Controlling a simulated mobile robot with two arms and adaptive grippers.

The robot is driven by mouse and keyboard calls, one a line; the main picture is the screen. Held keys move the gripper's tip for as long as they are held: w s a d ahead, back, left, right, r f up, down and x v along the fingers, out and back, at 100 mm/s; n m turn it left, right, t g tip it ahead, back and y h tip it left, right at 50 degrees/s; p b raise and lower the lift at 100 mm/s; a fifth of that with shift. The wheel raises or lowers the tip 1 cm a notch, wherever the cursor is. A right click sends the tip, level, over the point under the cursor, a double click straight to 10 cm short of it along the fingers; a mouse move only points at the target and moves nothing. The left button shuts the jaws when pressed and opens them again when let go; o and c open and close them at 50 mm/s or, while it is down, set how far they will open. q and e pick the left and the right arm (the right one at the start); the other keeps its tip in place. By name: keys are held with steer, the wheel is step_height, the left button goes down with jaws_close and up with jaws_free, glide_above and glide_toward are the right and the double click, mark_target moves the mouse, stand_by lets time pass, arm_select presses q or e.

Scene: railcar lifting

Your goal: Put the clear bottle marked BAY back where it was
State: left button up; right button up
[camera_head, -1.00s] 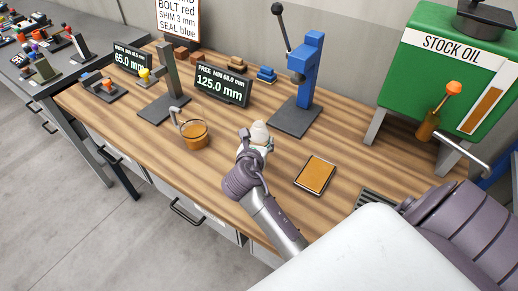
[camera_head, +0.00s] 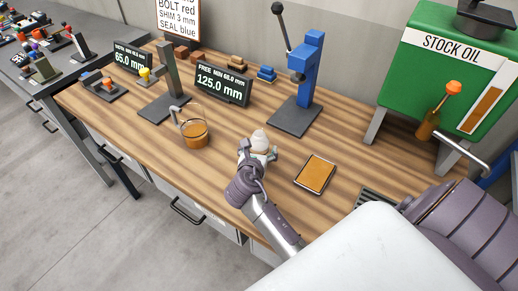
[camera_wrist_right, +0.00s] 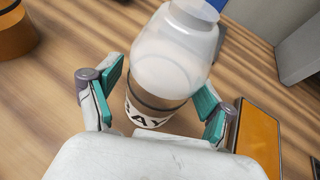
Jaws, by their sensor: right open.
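The clear bottle marked BAY (camera_head: 259,139) is on the wooden bench between the amber cup and the orange-topped tray. In the right wrist view the bottle (camera_wrist_right: 176,55) shows a pale cap, a whitish upper body, a brownish lower band and a label, of which "AY" can be read. My right gripper (camera_head: 259,150) is open around the bottle, one teal-padded finger on each side. In the wrist view gaps show beside the bottle at the gripper's fingers (camera_wrist_right: 160,97). The bottle's base is partly hidden by my gripper. My left gripper is not in view.
The amber cup (camera_head: 195,135) with a bent handle stands left of the bottle. The orange-topped tray (camera_head: 316,175) lies to its right. The blue press (camera_head: 304,85) stands behind, beside the 125.0 mm display (camera_head: 222,85). The green oil tank (camera_head: 440,70) is at right. Bare wood surrounds the bottle.

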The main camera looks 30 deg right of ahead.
steer(key=b+v, duration=0.1)
steer(key=v, duration=1.1)
